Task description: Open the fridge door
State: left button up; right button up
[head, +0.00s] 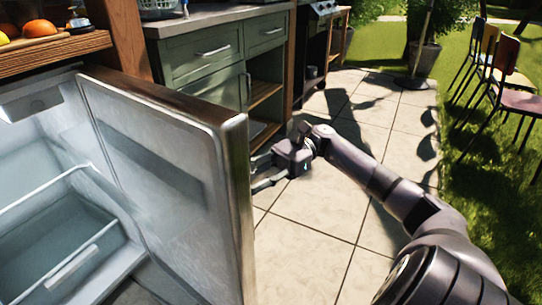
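The fridge door (165,180) stands swung open at the left, its pale inner panel facing the fridge interior (45,210). My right gripper (262,173) is at the far side of the door's free edge, coming in from the right. Its fingers point toward the door's outer face, and their tips are hidden behind the door edge. Any handle on the outer face is hidden, so I cannot tell whether the fingers hold it. My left gripper is not in view.
A clear drawer (72,262) sits inside the fridge. Green cabinets (215,60) stand behind the door. Fruit (40,28) lies on a wooden shelf above the fridge. The tiled floor (320,225) is open to the right. Chairs (500,70) stand on the grass.

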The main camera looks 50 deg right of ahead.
jog(key=d, duration=1)
jog(key=shift+s+d, duration=0.3)
jog(key=shift+s, duration=0.05)
